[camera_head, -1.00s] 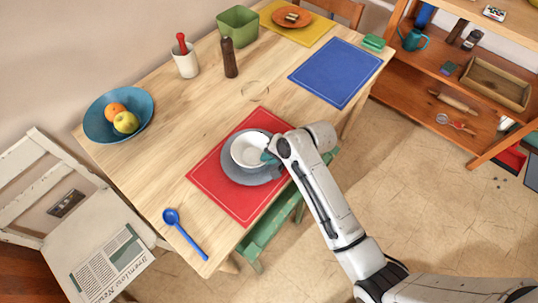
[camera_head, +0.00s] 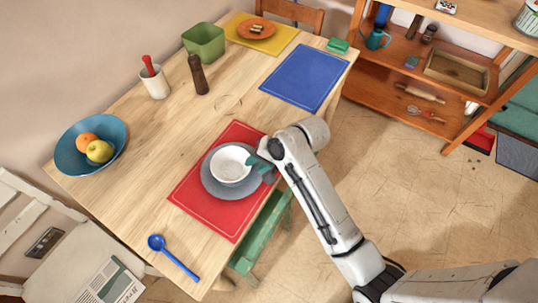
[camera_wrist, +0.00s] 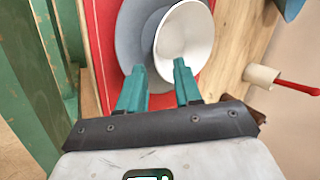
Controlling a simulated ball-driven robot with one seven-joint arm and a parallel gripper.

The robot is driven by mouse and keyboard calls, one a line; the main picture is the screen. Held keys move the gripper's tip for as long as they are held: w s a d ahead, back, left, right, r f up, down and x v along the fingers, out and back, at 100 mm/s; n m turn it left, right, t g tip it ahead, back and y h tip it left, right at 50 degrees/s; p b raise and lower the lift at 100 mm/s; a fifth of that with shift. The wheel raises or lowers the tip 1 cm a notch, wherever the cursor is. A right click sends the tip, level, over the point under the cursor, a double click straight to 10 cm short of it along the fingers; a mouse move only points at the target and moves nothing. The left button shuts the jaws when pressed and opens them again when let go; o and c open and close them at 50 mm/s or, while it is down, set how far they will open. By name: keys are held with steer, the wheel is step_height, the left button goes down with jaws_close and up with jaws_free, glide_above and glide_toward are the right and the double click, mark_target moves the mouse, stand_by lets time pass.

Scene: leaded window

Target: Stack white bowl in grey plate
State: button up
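The white bowl (camera_head: 231,163) sits upright on the grey plate (camera_head: 225,192), which lies on the red placemat (camera_head: 207,217). My gripper (camera_head: 257,167) is at the right side of the bowl, its teal fingers over the plate's right edge. In the wrist view, my gripper (camera_wrist: 160,66) is open with its fingers apart and nothing between them. The white bowl (camera_wrist: 184,38) lies just beyond the fingers, and the right fingertip overlaps its near rim in the picture. I cannot tell if they touch. The grey plate (camera_wrist: 133,38) shows left of the bowl.
The wooden table also holds a blue bowl with fruit (camera_head: 68,158), a blue spoon (camera_head: 172,258), a pepper mill (camera_head: 198,74), a white cup (camera_head: 155,84) and a blue placemat (camera_head: 305,77). A green bench (camera_head: 262,235) stands below the near edge.

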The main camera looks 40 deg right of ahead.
steer(key=v, duration=0.6)
steer(key=shift+r, duration=0.25)
steer(key=shift+s, duration=0.2)
